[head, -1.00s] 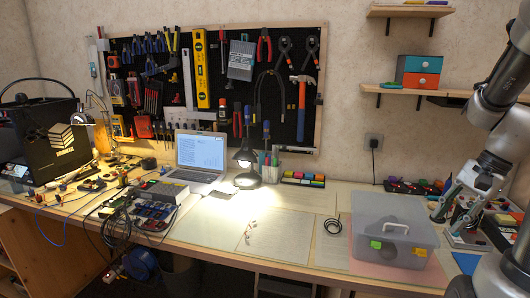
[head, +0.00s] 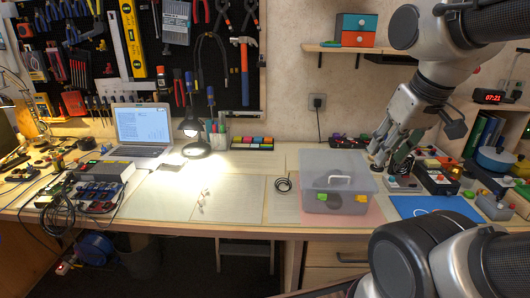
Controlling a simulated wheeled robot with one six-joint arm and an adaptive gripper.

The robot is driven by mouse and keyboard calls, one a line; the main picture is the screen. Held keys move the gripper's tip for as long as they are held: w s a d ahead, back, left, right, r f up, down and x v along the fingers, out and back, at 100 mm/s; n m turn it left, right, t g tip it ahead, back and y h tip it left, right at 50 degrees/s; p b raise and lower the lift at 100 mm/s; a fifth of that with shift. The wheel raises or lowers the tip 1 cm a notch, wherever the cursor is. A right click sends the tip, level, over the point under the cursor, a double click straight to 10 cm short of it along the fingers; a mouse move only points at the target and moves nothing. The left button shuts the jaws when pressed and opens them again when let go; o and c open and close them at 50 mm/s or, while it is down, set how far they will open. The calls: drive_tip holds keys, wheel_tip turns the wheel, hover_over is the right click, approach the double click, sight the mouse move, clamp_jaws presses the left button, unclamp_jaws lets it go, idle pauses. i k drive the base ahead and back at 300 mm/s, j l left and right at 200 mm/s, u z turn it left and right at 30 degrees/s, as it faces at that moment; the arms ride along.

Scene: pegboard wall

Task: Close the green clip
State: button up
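A grey translucent plastic box (head: 334,186) with a lid and a white top handle stands on a pink mat at the right part of the bench. The green clip (head: 322,200) is on the left of its front face, just below the lid rim. A yellow clip (head: 361,200) is on the right of the same face. How far the green clip is swung out is too small to tell. My gripper (head: 388,162) hangs behind and to the right of the box, apart from the clip. Its fingers look spread, with nothing seen held between them.
A lit lamp (head: 194,140) and a laptop (head: 143,128) stand farther left. A blue mat (head: 437,206) and several small devices lie to the right. The bench in front of the box is clear.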

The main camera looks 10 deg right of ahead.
sight(320, 197)
drive_tip(key=j+z, duration=0.75)
drive_tip(key=j, duration=0.15)
drive_tip(key=j+z, duration=0.4)
drive_tip(key=k+j, duration=0.05)
